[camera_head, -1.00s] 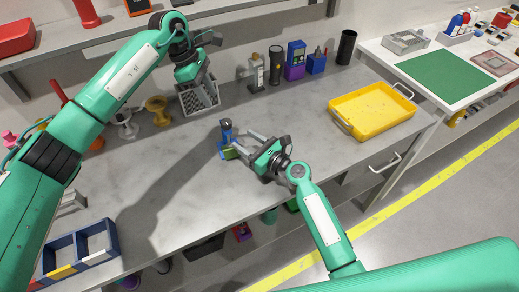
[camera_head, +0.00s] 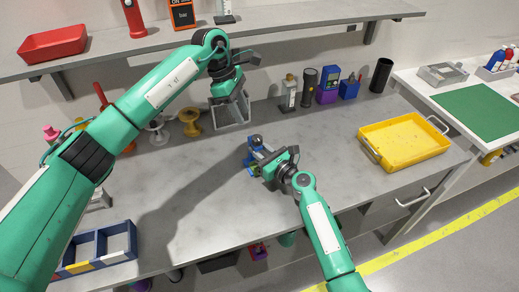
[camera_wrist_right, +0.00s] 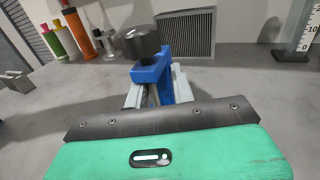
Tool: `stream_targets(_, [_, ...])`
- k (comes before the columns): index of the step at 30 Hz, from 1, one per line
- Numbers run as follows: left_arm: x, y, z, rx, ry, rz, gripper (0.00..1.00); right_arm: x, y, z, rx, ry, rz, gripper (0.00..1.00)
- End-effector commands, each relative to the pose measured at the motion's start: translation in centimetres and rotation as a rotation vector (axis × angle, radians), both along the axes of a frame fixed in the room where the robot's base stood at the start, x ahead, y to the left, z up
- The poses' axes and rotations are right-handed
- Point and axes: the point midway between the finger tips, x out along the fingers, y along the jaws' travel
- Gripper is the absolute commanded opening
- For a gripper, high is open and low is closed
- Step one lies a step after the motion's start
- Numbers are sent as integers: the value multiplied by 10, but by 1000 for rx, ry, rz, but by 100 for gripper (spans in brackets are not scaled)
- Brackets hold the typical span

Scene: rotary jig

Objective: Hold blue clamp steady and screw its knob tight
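The blue clamp (camera_head: 254,150) stands on the grey bench in the middle. In the right wrist view the blue clamp (camera_wrist_right: 153,72) shows close ahead, with its round dark knob (camera_wrist_right: 142,41) on top. My right gripper (camera_head: 260,157) is low at the bench; its pale fingers (camera_wrist_right: 158,92) lie close on both sides of the clamp's blue body and look shut on it. The exact contact is partly hidden by the gripper body. My left gripper (camera_head: 231,100) points down in front of the grey bin, apart from the clamp and up and left of it. Its finger opening is unclear.
A flashlight (camera_head: 308,88) and a purple-and-blue device (camera_head: 329,86) stand at the back. A yellow tray (camera_head: 405,145) is on the right, and a blue divided box (camera_head: 97,248) at the front left.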

Motion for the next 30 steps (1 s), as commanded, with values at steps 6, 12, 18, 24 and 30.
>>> stream_targets(6, [0,0,0,-2,1,1,48,0,0,0,-1,1,0,0])
stream_targets(12, [-3,0,-16,-98,11,51,51,0,0,-1,-1,1,0,0])
stream_targets(18, [-10,-1,-46,-359,37,203,51,0,0,-1,-1,1,0,0])
stream_targets(24, [-20,-1,-65,-617,45,353,51,0,0,-1,-1,1,0,0])
stream_targets(30, [-34,-1,-80,-829,17,465,51,0,0,-1,-1,1,0,0])
